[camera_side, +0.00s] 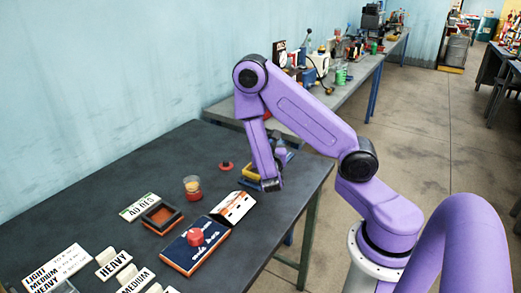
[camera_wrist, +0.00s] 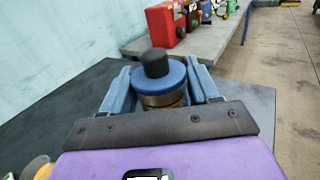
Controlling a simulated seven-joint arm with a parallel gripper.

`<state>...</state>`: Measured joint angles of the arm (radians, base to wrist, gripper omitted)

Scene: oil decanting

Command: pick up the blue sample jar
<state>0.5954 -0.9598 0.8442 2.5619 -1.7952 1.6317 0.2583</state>
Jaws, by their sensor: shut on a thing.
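The blue sample jar (camera_wrist: 172,76) shows in the wrist view as a round blue lid with a black knob and a brownish band below. It sits between the two blue fingers of my gripper (camera_wrist: 162,82), which is shut on it. The jar's lower part is hidden by my gripper's dark plate. In the side view my gripper (camera_side: 272,168) is at the far right end of the dark table, largely hidden by my arm. A small blue patch beside it may be the jar or a finger; I cannot tell which.
The dark table (camera_side: 120,165) holds a red-and-yellow jar (camera_side: 192,188), a dark square tray (camera_side: 176,219), a blue box with a red knob (camera_side: 185,258) and several label cards. A red lid (camera_side: 226,166) lies near my gripper. A cluttered grey bench (camera_side: 345,95) stands behind.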

